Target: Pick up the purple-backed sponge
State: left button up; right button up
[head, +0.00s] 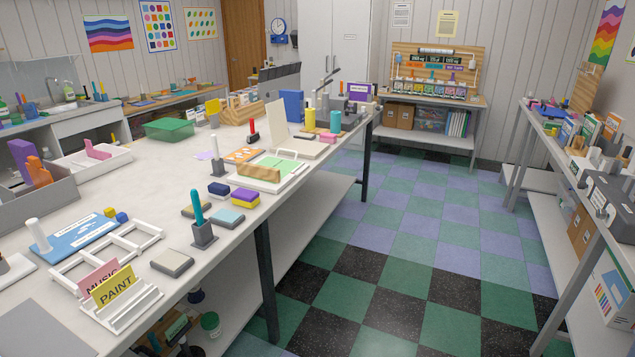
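A sponge with a purple top and a yellow lower layer (245,196) lies on the long white worktable (130,187), near its right edge. A dark blue-topped sponge (219,188) lies just left of it. A flat light-blue-topped sponge (230,217) lies just in front of it, and a greyish pad with a yellow edge (196,209) lies to the left. Neither of my grippers shows in the head view.
A grey holder with a teal-handled tool (203,234) stands in front of the sponges. A white tray with green sheet and wooden block (265,175) lies behind. A grey eraser-like block (172,263) lies nearer. The checkered floor (400,260) right of the table is clear.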

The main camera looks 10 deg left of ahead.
aim_at(243, 197)
jog(key=i+l+z, duration=0.1)
jog(key=i, duration=0.7)
jog(key=i+l, duration=0.2)
jog(key=i, duration=0.6)
jog(key=i+u, duration=0.25)
jog(key=i, duration=0.25)
jog(key=i+l+u, duration=0.25)
jog(key=i, duration=0.25)
